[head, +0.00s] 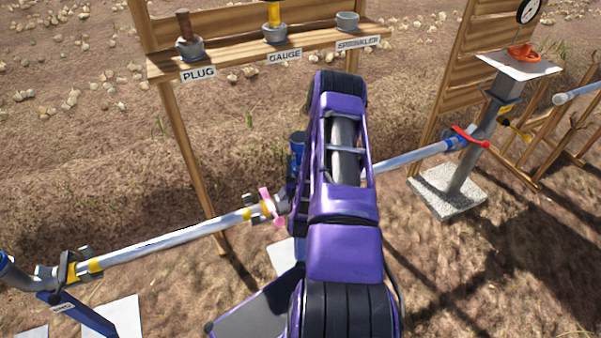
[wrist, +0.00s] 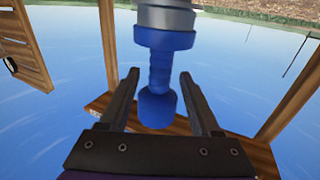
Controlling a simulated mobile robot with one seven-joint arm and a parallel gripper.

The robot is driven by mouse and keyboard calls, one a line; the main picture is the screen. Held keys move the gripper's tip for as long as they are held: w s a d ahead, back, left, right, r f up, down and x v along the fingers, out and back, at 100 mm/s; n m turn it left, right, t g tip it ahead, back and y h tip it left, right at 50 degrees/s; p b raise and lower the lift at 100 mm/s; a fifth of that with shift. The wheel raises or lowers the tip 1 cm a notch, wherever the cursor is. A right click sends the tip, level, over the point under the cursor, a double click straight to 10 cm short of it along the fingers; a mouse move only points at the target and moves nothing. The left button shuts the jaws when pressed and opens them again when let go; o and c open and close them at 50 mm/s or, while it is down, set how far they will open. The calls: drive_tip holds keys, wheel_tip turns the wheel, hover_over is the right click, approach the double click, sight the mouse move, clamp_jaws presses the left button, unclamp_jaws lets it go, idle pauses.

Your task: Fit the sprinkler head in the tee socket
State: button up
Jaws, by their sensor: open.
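A blue sprinkler head (wrist: 158,108) shows in the wrist view, which looks upside down. Its wide blue collar meets a grey ringed socket (wrist: 165,16) at the top of that view. Whether it is fully seated I cannot tell. My gripper (wrist: 158,76) is open, with one finger on each side of the sprinkler head and visible gaps between. In the head view a blue piece (head: 297,143), likely the sprinkler head, shows beside my purple arm, above the pipe line. The tee and my gripper are mostly hidden there by my arm.
A wooden shelf (head: 225,61) holds the plug (head: 185,28) and the yellow gauge piece (head: 273,12); the sprinkler cup (head: 347,20) looks empty. A silver pipe (head: 165,240) runs across the front. A post with an orange valve wheel (head: 522,51) stands at the right.

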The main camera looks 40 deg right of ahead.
drive_tip(key=v, duration=0.6)
idle(0.4)
